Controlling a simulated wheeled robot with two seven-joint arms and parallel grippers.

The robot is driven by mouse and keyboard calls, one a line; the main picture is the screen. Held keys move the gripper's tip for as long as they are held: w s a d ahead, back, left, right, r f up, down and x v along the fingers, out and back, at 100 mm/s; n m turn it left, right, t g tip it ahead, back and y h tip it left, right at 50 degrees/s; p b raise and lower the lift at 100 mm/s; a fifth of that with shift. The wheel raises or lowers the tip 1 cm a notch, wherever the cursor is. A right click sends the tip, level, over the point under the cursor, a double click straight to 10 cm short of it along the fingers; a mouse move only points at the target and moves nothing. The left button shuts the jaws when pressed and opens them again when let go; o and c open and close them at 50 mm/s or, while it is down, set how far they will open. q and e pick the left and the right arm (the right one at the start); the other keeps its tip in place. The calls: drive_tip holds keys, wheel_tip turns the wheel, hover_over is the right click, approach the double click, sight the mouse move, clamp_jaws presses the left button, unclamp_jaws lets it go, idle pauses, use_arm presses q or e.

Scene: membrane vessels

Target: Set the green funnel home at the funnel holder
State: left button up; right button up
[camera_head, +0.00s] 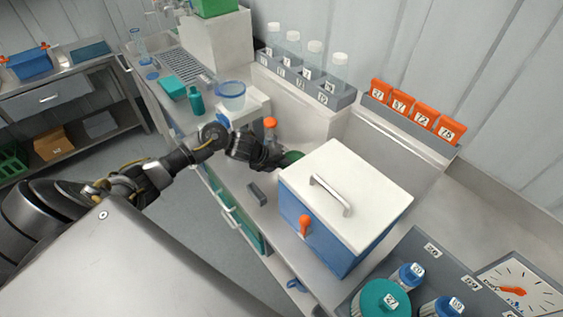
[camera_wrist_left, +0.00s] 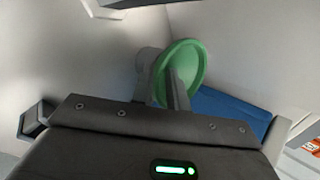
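The green funnel (camera_head: 292,157) shows as a dark green piece at the tip of my left gripper (camera_head: 280,160), just left of the white-lidded blue box. In the left wrist view the funnel (camera_wrist_left: 193,62) is a green round rim between and behind the grey fingers of my left gripper (camera_wrist_left: 163,82). The fingers are close together and appear shut on it; the exact contact is partly hidden. I cannot clearly pick out the funnel holder in either view. My right gripper is not in view.
The blue box (camera_head: 325,235) with white lid (camera_head: 345,190) stands close right of the gripper. An orange-capped vessel (camera_head: 270,124) and a clear blue-rimmed tub (camera_head: 232,98) stand behind. A small grey block (camera_head: 257,194) lies near the bench's front edge. A grey tray (camera_head: 428,262) holds several lidded vessels.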

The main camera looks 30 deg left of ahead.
use_arm(q)
drive_tip(key=shift+o, duration=1.1)
drive_tip(key=shift+w, duration=0.15)
drive_tip(key=shift+r, duration=0.1)
drive_tip(key=b+v, duration=0.2)
drive_tip(key=v, duration=0.8)
drive_tip(key=shift+s+a+r, duration=0.15)
drive_tip(key=shift+s+r, duration=0.1)
drive_tip(key=shift+s, duration=0.1)
